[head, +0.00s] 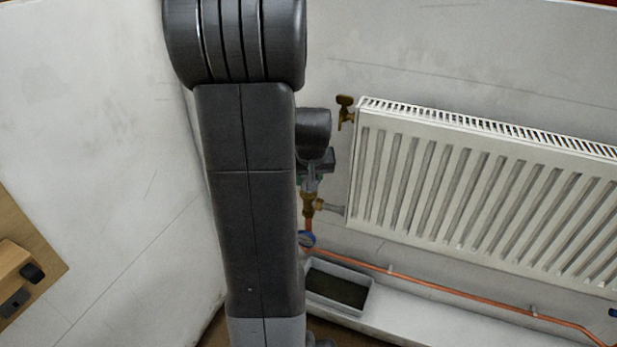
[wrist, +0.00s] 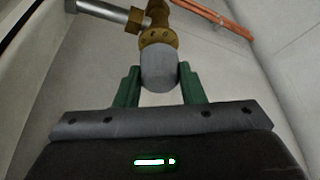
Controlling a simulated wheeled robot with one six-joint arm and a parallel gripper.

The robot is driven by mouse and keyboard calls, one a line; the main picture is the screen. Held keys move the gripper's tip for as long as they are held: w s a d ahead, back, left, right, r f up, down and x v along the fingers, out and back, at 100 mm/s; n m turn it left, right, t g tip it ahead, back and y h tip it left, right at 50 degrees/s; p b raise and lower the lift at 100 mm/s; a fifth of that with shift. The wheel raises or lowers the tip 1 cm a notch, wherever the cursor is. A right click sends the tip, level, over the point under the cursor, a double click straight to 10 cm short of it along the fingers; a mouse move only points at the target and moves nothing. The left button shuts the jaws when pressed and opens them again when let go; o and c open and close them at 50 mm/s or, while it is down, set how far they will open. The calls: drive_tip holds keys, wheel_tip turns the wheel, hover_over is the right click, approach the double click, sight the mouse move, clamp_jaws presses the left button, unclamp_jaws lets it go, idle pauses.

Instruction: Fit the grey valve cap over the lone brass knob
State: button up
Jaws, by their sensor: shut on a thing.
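The grey valve cap (wrist: 158,70) is between the green fingers of my gripper (wrist: 160,88) in the wrist view, and the fingers are shut on it. The brass knob (wrist: 157,38) is directly beyond the cap, in line with it. The cap's far end meets or overlaps the brass; I cannot tell whether it is around the knob or only against it. In the head view the brass valve (head: 309,203) stands at the radiator's lower left, with my gripper (head: 313,180) just above it, partly hidden by my arm.
The white radiator (head: 470,190) fills the right, with another brass fitting (head: 345,108) at its upper left corner. A copper pipe (head: 450,288) runs below it. A grey tray (head: 338,288) with dark contents sits under the valve. A wooden board (head: 45,245) is at far left.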

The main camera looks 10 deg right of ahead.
drive_tip(key=shift+f+b, duration=0.85)
drive_tip(key=shift+f, duration=0.1)
idle(0.6)
drive_tip(key=o, duration=1.5)
drive_tip(key=shift+r, duration=0.2)
drive_tip(key=shift+r+p, duration=1.85)
drive_tip(key=shift+r, duration=0.45)
